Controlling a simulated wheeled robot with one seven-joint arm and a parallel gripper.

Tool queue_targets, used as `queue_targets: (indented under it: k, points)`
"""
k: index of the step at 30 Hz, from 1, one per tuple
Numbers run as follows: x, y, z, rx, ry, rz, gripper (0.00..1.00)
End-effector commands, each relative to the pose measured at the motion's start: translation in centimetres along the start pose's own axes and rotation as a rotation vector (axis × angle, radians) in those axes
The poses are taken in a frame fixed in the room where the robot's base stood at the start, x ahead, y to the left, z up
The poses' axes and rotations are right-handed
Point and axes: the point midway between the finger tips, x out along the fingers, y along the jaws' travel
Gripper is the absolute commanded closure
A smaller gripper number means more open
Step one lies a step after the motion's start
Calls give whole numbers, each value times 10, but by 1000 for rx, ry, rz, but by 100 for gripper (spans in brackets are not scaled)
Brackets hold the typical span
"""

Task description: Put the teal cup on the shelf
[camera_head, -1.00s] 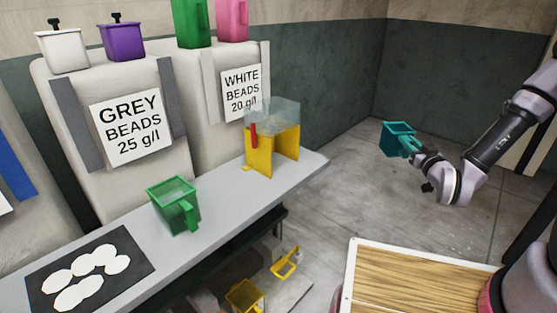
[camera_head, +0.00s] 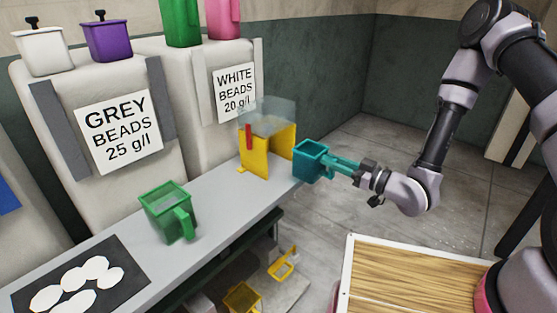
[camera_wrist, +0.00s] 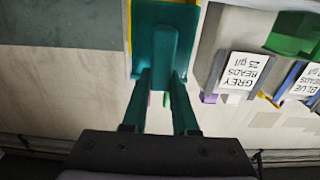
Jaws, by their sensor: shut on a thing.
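The teal cup (camera_head: 310,160) is held upright in the air at the right end of the grey shelf (camera_head: 215,200), in front of the yellow stand. My gripper (camera_head: 350,168) is shut on its handle from the right. In the wrist view, the teal cup (camera_wrist: 165,45) lies straight ahead, with its handle between the two fingers of my gripper (camera_wrist: 160,90). From these views I cannot tell whether the cup is over the shelf or just off its end.
A yellow stand (camera_head: 256,160) with a clear hopper is close to the cup on the shelf. A green jug (camera_head: 165,213) and a black mat (camera_head: 125,278) with white discs are further left. Yellow scoops (camera_head: 243,298) lie below. A wooden-topped surface (camera_head: 410,280) is at the lower right.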

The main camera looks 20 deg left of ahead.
Motion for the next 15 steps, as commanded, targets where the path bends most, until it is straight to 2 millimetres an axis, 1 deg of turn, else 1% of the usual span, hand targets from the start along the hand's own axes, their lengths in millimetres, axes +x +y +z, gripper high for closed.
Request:
queue_targets:
  k: [1, 9, 12, 15]
  points:
    - [13, -2, -1, -3, 4, -5, 100]
    - [87, -2, -1, -4, 4, -4, 100]
    - [113, -1, -1, -3, 3, -2, 100]
    - [133, -1, -1, -2, 3, 0, 100]
